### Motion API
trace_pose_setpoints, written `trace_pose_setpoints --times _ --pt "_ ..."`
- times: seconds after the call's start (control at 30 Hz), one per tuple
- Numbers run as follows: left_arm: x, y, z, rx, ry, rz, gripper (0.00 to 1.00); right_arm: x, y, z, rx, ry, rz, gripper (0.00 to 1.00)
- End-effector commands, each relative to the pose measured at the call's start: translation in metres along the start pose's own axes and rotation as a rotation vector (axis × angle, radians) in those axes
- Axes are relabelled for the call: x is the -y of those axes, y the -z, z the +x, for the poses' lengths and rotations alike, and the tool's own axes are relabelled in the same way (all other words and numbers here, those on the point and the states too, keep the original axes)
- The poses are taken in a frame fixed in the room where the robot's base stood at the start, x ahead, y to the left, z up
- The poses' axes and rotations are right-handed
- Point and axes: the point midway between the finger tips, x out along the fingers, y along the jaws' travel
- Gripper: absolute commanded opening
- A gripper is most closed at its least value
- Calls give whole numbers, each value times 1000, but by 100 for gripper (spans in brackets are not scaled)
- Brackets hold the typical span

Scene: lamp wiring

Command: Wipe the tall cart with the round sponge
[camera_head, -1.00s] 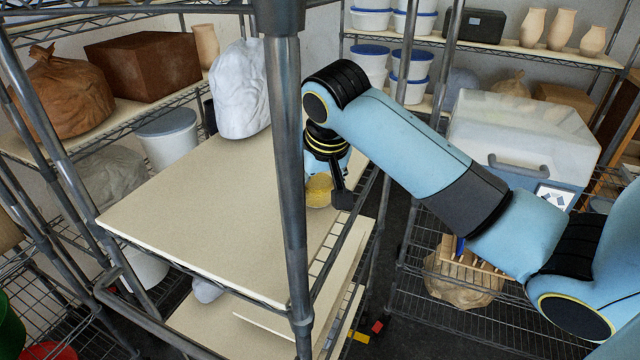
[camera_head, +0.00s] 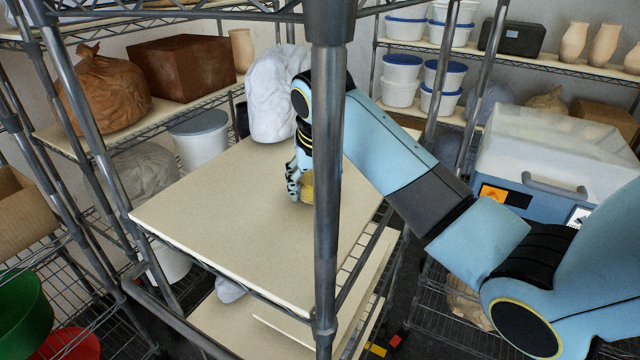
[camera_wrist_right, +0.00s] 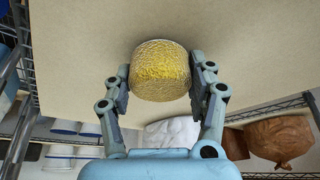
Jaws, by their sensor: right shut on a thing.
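The round sponge (camera_wrist_right: 160,72) is yellow and rough, and sits between the fingers of my right gripper (camera_wrist_right: 160,88), which is shut on it. In the head view the sponge (camera_head: 307,186) shows partly beside a metal post, with my right gripper (camera_head: 294,178) just left of it. The tall cart (camera_head: 240,215) has a beige shelf board and grey metal posts. The sponge is at the board's surface, toward its far right side; I cannot tell for sure whether it touches. My left gripper is not in view.
A white wrapped bundle (camera_head: 275,95) stands at the board's far edge, close to my right gripper. The cart's front post (camera_head: 328,200) stands before my right arm. A brown bag (camera_head: 108,88) and brown box (camera_head: 183,66) are on the rack behind. The board's left and front are clear.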

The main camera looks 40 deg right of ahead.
Motion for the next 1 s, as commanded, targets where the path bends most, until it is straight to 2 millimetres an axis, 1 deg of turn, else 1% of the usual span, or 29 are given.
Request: trace_pose_setpoints --times 0.17,0.27,0.73,0.83,1.0 --pt "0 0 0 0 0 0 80 0 0 0 -1 0 0 31" --pt "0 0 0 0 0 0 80 0 2 -4 -3 1 0 31" --pt "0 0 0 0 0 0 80 0 21 -50 -3 0 1 31" --pt "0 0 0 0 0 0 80 0 23 -55 -2 0 1 31" --pt "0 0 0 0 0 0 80 0 23 -56 -1 0 0 31"
